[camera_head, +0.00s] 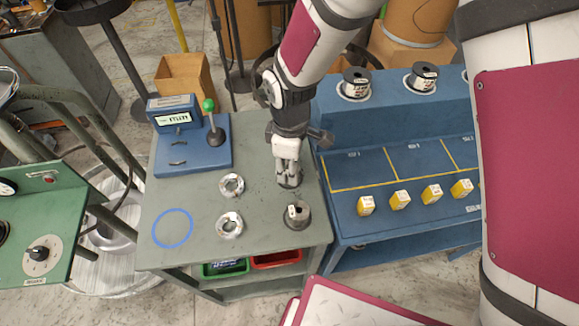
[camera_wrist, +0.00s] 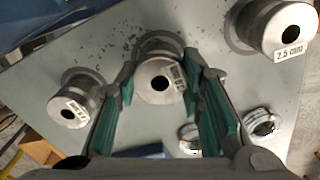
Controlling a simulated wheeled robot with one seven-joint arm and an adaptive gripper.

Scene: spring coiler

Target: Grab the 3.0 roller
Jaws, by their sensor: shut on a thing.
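My gripper (camera_head: 288,176) points down at the right part of the grey table. In the wrist view its teal finger pads (camera_wrist: 160,84) are closed on the sides of a grey metal roller (camera_wrist: 158,68). This middle roller has a dark centre hole and a white label too blurred to read. I cannot tell whether it is raised off the table. A roller labelled 2.5 (camera_wrist: 283,28) stands at the upper right. It appears to be the roller (camera_head: 298,214) in front of my gripper in the head view. A third roller (camera_wrist: 76,105) stands at the left, its label unclear.
The grey table (camera_head: 190,260) also holds two metal rings (camera_head: 231,185) and a blue device with a green-knobbed lever (camera_head: 210,120). A blue circle (camera_head: 172,228) marks clear surface. A blue bench (camera_head: 400,165) with spools and yellow boxes stands close on the right.

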